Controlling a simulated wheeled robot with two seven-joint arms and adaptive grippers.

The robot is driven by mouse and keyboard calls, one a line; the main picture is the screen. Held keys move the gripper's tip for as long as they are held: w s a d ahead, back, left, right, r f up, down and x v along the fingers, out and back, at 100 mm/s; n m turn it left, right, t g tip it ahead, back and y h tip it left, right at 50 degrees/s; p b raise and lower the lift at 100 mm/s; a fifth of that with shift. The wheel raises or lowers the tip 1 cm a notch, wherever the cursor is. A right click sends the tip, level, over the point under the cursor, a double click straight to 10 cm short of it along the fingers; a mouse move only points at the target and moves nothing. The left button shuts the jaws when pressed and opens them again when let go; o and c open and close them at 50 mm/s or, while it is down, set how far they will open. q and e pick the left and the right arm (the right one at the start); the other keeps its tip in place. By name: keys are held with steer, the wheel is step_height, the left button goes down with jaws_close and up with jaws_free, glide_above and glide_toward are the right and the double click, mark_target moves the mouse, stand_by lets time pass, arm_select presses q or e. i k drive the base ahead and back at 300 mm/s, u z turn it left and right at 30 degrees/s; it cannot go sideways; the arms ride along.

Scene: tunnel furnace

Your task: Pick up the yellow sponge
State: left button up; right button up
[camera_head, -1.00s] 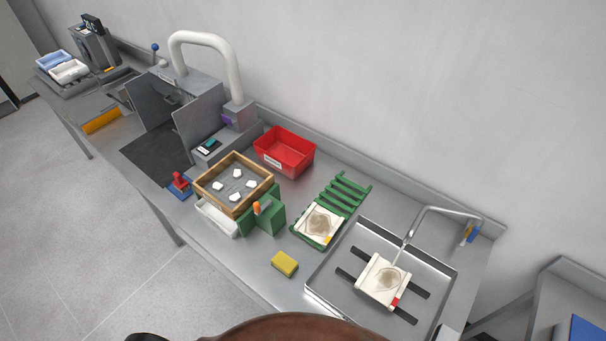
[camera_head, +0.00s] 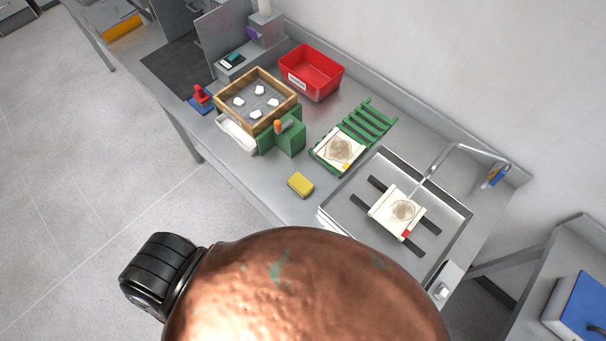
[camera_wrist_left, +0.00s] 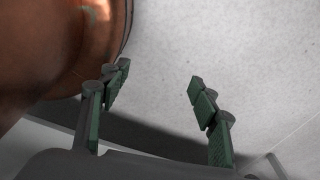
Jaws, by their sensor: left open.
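The yellow sponge (camera_head: 300,184) lies flat on the grey steel table near its front edge, in the head view. It is left of the sink tray and in front of the green rack, with nothing on it. My left gripper (camera_wrist_left: 160,76) shows in the left wrist view with its two dark green-padded fingers apart and nothing between them. Grey floor shows beyond the fingers, and the sponge is not in that view. The gripper fingers do not show in the head view. My right gripper is not in view.
A steel sink tray (camera_head: 454,213) holds a white slab with a red mark. A green rack (camera_head: 370,122) bears a similar slab. A green block (camera_head: 291,139), wooden-framed box (camera_head: 231,84) and red bin (camera_head: 322,82) stand farther left. Bare tabletop surrounds the sponge.

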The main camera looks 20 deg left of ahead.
mark_target(297, 183)
steer(key=z, duration=1.85)
steer(key=k, duration=1.25)
steer(key=u, duration=0.75)
